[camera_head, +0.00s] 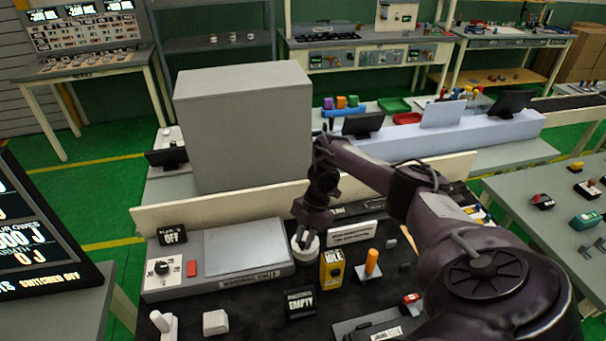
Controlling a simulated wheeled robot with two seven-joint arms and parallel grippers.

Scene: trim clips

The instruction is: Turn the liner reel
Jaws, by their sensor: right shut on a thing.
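The liner reel looks to be the small white round piece (304,249) on the dark bench mat, just right of the grey flat unit. My right arm comes in from the right and reaches down to it. My right gripper (305,236) points down and is shut on the top of this white piece. The fingers hide part of its top, and I cannot tell how far it is turned. My left gripper is not in view.
A yellow box marked "IDLE" (332,269) and an orange-topped peg (371,263) stand close on the right. A black "EMPTY" sign (300,302) stands in front. The grey flat unit (236,252) is on the left. A large grey box (244,125) rises behind.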

